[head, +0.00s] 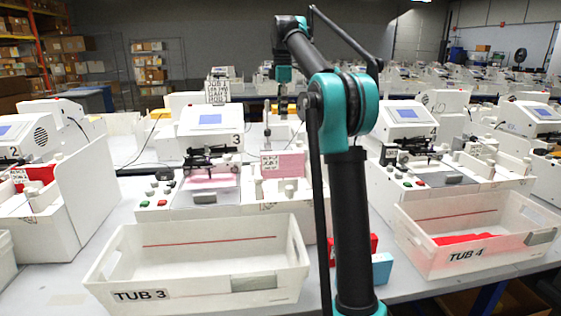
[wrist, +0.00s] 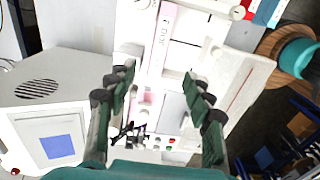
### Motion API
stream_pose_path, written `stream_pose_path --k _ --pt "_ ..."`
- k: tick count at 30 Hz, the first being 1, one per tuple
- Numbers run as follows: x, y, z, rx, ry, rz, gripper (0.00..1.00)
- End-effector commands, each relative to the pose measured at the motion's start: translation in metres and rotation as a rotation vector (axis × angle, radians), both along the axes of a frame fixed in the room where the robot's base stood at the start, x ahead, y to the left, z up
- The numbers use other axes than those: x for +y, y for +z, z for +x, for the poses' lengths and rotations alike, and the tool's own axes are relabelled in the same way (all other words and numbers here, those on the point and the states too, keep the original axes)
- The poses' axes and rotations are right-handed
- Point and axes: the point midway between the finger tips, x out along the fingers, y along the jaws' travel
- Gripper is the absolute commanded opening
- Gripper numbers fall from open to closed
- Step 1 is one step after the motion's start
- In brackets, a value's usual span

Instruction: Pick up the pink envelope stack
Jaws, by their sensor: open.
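The pink envelope stack (head: 285,165) stands on the right part of plotter 3 (head: 208,125), behind tub 3. In the wrist view it seems to be the narrow pink strip (wrist: 168,32) at top centre, beyond the fingertips. More pink (head: 210,182) lies under the plotter's pen head, and a pink patch (wrist: 148,98) shows between the fingers. My gripper (head: 283,105) hangs above and behind the stack, small in the head view. In the wrist view my gripper (wrist: 160,82) has its fingers apart with nothing held between them.
Tub 3 (head: 130,248) is empty in front of plotter 3. A red item (head: 372,243) and a light blue box (head: 382,268) sit between the tubs, partly behind my arm. Neighbouring plotters stand on both sides.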

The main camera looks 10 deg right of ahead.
Motion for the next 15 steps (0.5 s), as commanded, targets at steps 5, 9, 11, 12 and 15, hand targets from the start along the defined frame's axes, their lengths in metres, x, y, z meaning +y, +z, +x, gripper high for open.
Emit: stream_pose_path --k 5,9,11,12,15 --pt "0.000 -0.018 0.000 0.000 0.000 0.000 0.52" --pt "0.000 -0.043 0.000 0.000 0.000 0.000 0.52" --pt "0.000 -0.054 -0.001 0.000 0.000 0.000 0.52" --pt "0.000 -0.062 0.000 0.000 0.000 0.000 0.52" --pt "0.000 -0.082 0.000 0.000 0.000 0.000 0.52"
